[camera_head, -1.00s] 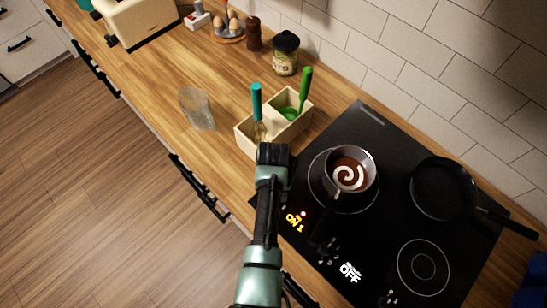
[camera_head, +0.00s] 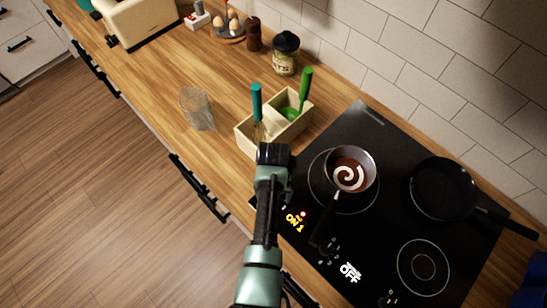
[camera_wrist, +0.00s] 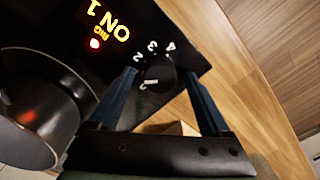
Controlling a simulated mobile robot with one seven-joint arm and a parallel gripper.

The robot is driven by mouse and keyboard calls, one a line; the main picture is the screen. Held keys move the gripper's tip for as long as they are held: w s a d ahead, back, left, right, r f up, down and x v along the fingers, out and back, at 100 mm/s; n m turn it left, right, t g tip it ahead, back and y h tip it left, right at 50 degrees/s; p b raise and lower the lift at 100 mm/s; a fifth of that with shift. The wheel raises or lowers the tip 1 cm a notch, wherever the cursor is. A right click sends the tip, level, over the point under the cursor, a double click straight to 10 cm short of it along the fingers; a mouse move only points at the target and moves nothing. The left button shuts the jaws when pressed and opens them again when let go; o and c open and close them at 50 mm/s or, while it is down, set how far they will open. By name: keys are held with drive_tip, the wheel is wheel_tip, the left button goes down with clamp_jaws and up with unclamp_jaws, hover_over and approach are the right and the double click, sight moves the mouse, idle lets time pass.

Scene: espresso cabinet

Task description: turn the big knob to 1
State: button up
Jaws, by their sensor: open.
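The big knob (camera_wrist: 158,80) is a dark round dial on the black cooktop, with numbers 2, 3 and 4 around it and a short white mark on it. A lit display (camera_wrist: 108,20) beside it reads BIG ON 1, with a red light. The display also shows in the head view (camera_head: 295,222). My gripper (camera_wrist: 161,74) is open, with one dark blue finger on each side of the knob. I cannot tell whether the fingers touch it. In the head view my arm covers the knob and the fingertips.
A saucepan (camera_head: 365,159) of brown liquid with a white swirl stands on the burner, and its side (camera_wrist: 40,115) is close left of my gripper. A black frying pan (camera_head: 440,190) is farther right. A wooden utensil box (camera_head: 245,138) stands just beyond my wrist.

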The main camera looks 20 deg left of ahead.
drive_tip(key=shift+r, duration=0.1)
wheel_tip(320, 180, up, 13)
drive_tip(key=b, duration=0.1)
drive_tip(key=shift+b, duration=0.3)
idle(0.6)
